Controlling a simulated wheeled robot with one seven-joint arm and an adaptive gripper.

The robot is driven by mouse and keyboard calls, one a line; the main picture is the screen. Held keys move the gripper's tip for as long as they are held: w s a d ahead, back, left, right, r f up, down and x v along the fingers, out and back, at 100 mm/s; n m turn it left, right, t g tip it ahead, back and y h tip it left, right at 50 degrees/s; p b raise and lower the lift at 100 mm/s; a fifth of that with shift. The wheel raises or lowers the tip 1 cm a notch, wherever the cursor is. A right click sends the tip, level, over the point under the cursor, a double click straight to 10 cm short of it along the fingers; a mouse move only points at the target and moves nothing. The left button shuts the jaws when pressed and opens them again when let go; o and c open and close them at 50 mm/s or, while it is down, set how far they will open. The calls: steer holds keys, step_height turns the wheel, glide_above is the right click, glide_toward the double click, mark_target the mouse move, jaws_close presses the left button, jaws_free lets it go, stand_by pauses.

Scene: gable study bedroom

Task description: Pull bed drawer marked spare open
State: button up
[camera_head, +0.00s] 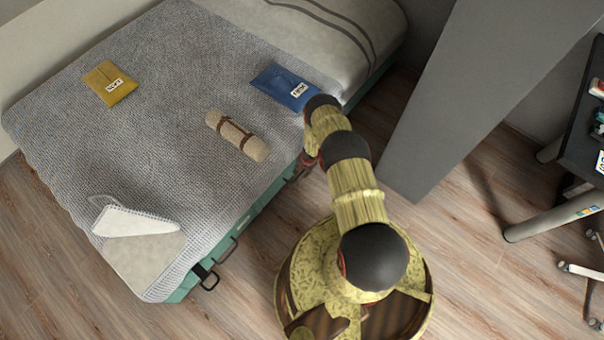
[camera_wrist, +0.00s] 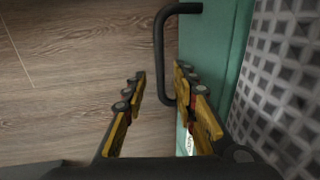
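The bed's teal drawer front (camera_wrist: 214,50) runs along the right of the wrist view, with a dark bar handle (camera_wrist: 161,45) standing out from it. A white label (camera_wrist: 190,143) shows low on the teal front, partly hidden by a finger; I cannot read it. My gripper (camera_wrist: 160,72) is open, and the handle's long bar appears between its two fingertips. I cannot tell whether either finger touches it. In the head view my gripper (camera_head: 303,165) is beside the bed's long side, partly hidden by my arm. Whether this drawer is the one marked spare is not readable.
The bed (camera_head: 160,160) carries a yellow pouch (camera_head: 109,83), a blue pouch (camera_head: 283,87) and a rolled beige blanket (camera_head: 237,135). More dark handles (camera_head: 208,279) jut from its lower side. A grey panel (camera_head: 470,90) stands right of my arm. Bare wood floor lies in front.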

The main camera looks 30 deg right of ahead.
steer(key=shift+f, duration=0.15)
steer(key=shift+c, duration=0.7)
jaws_close()
